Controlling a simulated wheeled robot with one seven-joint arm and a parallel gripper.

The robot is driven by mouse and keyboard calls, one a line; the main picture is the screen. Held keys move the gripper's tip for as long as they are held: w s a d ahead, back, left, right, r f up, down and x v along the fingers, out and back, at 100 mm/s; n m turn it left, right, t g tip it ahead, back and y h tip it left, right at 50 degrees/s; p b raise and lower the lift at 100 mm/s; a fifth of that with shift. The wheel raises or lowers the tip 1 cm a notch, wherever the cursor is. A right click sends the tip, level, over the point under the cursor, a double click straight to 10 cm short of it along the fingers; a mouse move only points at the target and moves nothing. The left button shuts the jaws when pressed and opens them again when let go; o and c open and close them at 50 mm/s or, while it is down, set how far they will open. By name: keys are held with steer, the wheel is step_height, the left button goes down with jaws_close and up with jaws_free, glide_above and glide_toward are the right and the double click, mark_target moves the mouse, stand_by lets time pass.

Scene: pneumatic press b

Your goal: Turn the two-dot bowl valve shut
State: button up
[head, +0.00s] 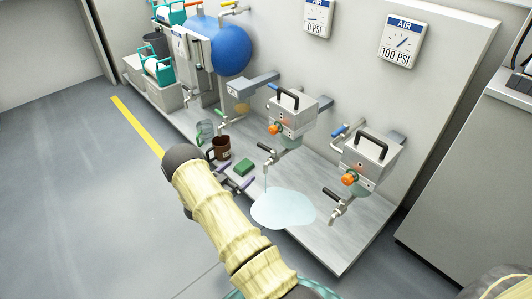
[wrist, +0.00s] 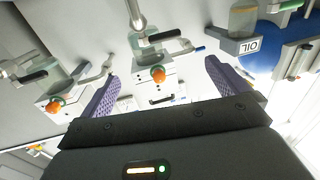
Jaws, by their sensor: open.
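Two grey filter units hang on the wall panel, each with an orange knob and a clear bowl below. The middle unit (head: 292,116) has a bowl valve with a black handle (head: 266,148); a thin stream falls from its spout. The right unit (head: 365,158) has a similar black-handled valve (head: 333,194). I cannot read clearly which box carries two dots. In the wrist view, upside down, the middle unit (wrist: 168,88) and its black valve handle (wrist: 164,35) lie beyond my gripper (wrist: 162,70). My gripper (head: 232,178) is open and empty, left of the valves and apart from them.
A puddle (head: 283,209) lies on the bench ledge. A green sponge (head: 243,167), brown mug (head: 221,148) and clear jug (head: 205,131) stand near my gripper. A blue tank (head: 232,50) and oil unit are at the back left. A grey cabinet (head: 465,150) stands right.

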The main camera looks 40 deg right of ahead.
mark_target(265, 149)
stand_by(0.3)
steer(key=b+x, duration=0.8)
steer(key=x, duration=0.9)
steer(key=shift+s, duration=0.2)
steer(key=shift+w+d+r, duration=0.1)
steer(key=shift+d, duration=0.15)
steer(key=c, duration=1.1)
steer(key=shift+a, duration=0.1)
steer(key=shift+c, duration=0.2)
steer(key=shift+w, duration=0.1)
